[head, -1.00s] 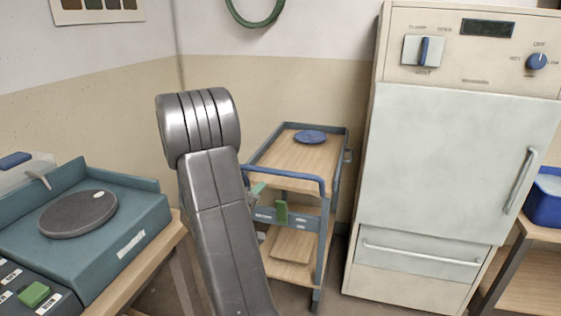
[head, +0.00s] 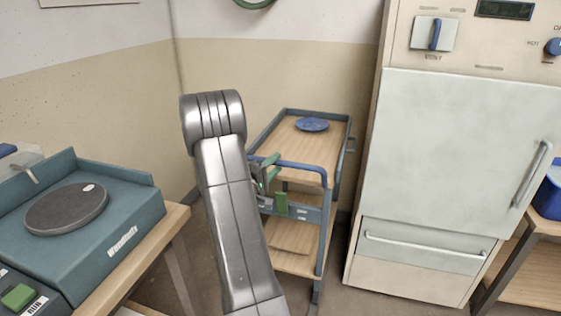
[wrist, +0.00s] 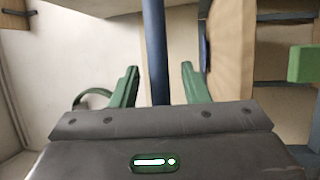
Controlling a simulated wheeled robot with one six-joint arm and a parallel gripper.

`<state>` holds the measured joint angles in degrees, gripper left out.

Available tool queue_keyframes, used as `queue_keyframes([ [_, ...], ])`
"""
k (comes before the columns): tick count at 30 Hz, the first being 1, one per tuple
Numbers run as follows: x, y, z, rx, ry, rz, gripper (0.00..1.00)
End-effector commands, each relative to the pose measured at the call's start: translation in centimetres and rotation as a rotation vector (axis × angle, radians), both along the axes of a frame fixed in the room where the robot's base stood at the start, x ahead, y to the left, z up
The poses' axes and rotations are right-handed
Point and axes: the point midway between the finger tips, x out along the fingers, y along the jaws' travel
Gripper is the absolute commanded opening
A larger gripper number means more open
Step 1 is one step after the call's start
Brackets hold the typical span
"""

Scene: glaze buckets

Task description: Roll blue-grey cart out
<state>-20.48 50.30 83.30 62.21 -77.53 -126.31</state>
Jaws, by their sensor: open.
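The blue-grey cart (head: 328,225) stands in the corner between the beige wall and the kiln, with wooden shelves and a blue push handle (head: 300,166) at its near end. My gripper (head: 268,174) is at the left part of this handle, partly hidden behind my arm. In the wrist view the blue handle bar (wrist: 158,50) runs between the two green fingers of my gripper (wrist: 160,85), with a gap on each side. The jaws are open. A green block (head: 281,204) sits on the cart's near end panel; it also shows at the right in the wrist view (wrist: 303,64).
A blue plate (head: 312,124) lies on the cart's top shelf. The white kiln (head: 450,160) stands close on the right. A table (head: 150,242) with a teal wheel unit (head: 120,215) is on the left. Floor (head: 207,270) shows between table and cart.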

Motion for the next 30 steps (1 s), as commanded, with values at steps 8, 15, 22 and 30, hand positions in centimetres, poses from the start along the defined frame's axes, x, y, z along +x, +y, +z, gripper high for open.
queue_keyframes([
  [8,2.3,-2.0,0.5,0.001,-0.001,0.0,0.41],
  [15,2.5,-2.2,0.6,0.0,0.0,0.001,0.41],
  [22,2.5,-2.1,0.6,0.0,0.0,0.001,0.14],
  [30,2.5,-2.2,0.6,0.0,0.0,0.001,0.0],
])
